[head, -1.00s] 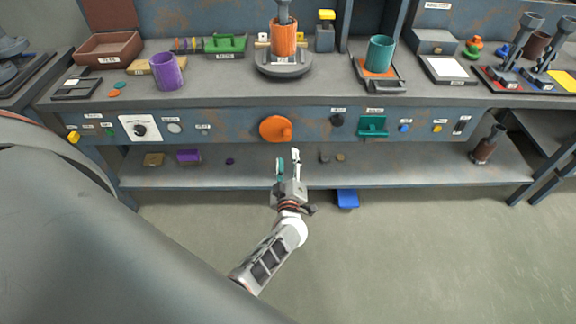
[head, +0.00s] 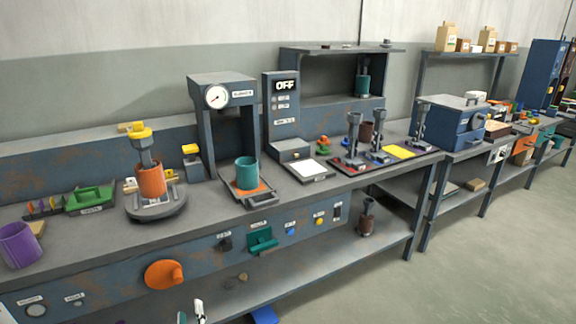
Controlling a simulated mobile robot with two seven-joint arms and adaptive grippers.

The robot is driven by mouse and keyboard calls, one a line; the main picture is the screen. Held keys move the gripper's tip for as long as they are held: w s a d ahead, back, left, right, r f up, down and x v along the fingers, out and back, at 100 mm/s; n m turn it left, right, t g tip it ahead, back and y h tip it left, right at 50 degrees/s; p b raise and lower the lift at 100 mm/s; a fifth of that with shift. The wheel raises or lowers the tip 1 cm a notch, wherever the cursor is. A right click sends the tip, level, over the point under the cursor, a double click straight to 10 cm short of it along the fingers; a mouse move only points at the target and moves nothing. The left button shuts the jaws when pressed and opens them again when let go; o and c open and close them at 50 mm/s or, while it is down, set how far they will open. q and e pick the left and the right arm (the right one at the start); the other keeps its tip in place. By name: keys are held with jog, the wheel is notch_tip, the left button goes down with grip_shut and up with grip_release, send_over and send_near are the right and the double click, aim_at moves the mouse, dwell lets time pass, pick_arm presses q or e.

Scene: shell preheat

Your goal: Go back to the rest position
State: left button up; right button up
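The rest of that arm is out of the picture. My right gripper is not in view.
The workbench (head: 100,244) carries an orange cup (head: 151,181) on a round base, a teal cup (head: 247,172) under a gauge press (head: 222,88), and a purple cup (head: 18,245). A control box reading OFF (head: 281,105) stands behind. Open floor (head: 480,270) lies at the lower right.

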pick_arm(q)
jog(key=s+d+f+m+g+h, duration=0.1)
jog(key=s+d+m+g+h, duration=0.1)
jog(key=s+m, duration=0.3)
jog(key=s+d+f+m+g+h+p, duration=0.1)
jog(key=s+d+m+h, duration=0.3)
jog(key=s, duration=0.7)
jog(key=s+d+f+m+g+h+p, duration=0.1)
jog(key=s+d+f+m+g+h, duration=0.1)
jog(key=s+d+m, duration=0.3)
jog(key=s+m+g+h, duration=0.1)
jog(key=s+m, duration=0.1)
jog(key=s, duration=0.2)
jog(key=shift+f, duration=0.3)
